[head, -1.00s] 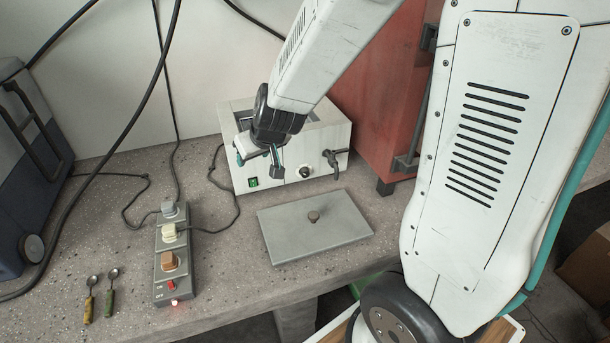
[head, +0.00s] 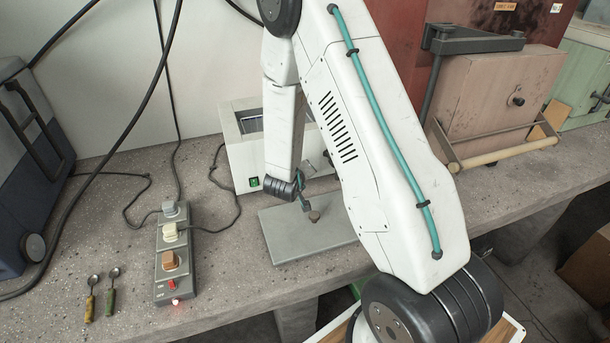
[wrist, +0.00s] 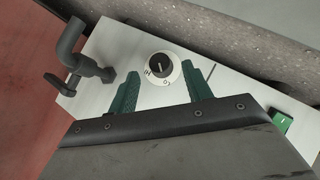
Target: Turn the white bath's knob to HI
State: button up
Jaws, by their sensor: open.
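The white bath (head: 239,160) stands at the back of the bench, partly hidden by my arm. Its black knob (wrist: 160,66) sits on a round white dial in the wrist view, with small lettering at the dial's edge and a pale line on the knob. I cannot read the setting surely. The knob is hidden in the head view. My gripper (wrist: 170,74) is open, its two green fingers on either side of the knob in the picture, with gaps on both sides. In the head view my gripper (head: 303,197) is low in front of the bath, above the grey lid.
The grey lid (head: 283,236) with its small brown knob lies in front of the bath. A metal tap (wrist: 85,66) and a green switch (wrist: 282,121) flank the dial. A power strip (head: 174,262) and two spoons (head: 101,294) lie left.

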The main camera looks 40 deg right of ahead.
jog(key=shift+x, duration=1.5)
jog(key=c, duration=1)
jog(key=shift+r, duration=0.1)
jog(key=m+y, duration=0.2)
jog(key=y, duration=0.1)
jog(key=shift+s+d+r+t+y, duration=0.1)
jog(key=shift+d+r+t+y, duration=0.05)
jog(key=shift+d+t+y, duration=0.15)
jog(key=shift+d+m+t+y, duration=0.2)
jog(key=shift+m+t+y, duration=0.35)
jog(key=shift+y, duration=1.05)
jog(key=shift+m, duration=0.25)
